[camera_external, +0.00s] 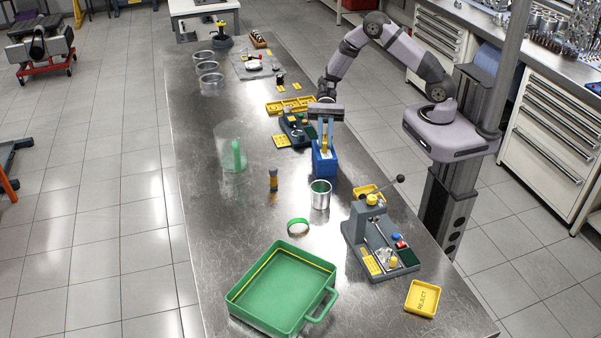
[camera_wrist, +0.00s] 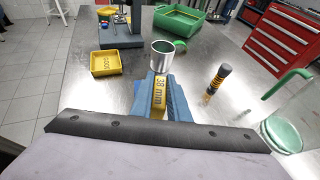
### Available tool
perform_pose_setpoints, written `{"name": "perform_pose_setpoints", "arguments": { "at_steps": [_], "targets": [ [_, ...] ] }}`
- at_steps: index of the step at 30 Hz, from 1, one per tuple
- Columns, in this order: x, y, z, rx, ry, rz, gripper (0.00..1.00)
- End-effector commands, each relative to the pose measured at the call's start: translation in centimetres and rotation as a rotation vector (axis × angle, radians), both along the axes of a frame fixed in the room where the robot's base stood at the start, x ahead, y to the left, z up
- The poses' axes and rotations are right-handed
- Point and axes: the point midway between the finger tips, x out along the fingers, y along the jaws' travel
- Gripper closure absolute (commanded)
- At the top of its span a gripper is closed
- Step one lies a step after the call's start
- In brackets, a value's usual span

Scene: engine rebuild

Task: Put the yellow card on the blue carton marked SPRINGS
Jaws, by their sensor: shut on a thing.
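My gripper (camera_external: 325,147) points down over the blue carton (camera_external: 325,168) near the right side of the bench. Its jaws are shut on a yellow card (camera_wrist: 159,98), which shows "38 mm" between the two blue-grey fingers in the wrist view. The yellow card also shows between the fingers in the external view (camera_external: 324,134). The carton is mostly hidden by the fingers in the wrist view, and its SPRINGS marking cannot be read. I cannot tell whether the card touches the carton.
A metal cup (camera_external: 320,196) stands close in front of the carton. The bench's left side is mostly clear.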

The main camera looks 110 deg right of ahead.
Motion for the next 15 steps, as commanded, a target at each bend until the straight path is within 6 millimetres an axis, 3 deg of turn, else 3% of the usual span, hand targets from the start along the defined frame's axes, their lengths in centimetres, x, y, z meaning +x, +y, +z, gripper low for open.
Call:
{"name": "perform_pose_setpoints", "arguments": {
  "at_steps": [11, 12, 13, 15],
  "targets": [
    [0.02, -0.01, -0.42, 0.000, 0.000, 0.000, 1.00],
    [0.01, -0.02, -0.31, 0.000, -0.001, 0.000, 0.75],
    [0.02, -0.01, -0.30, 0.000, -0.001, 0.000, 0.68],
    [0.02, -0.01, -0.29, 0.000, -0.001, 0.000, 0.66]
  ]
}}
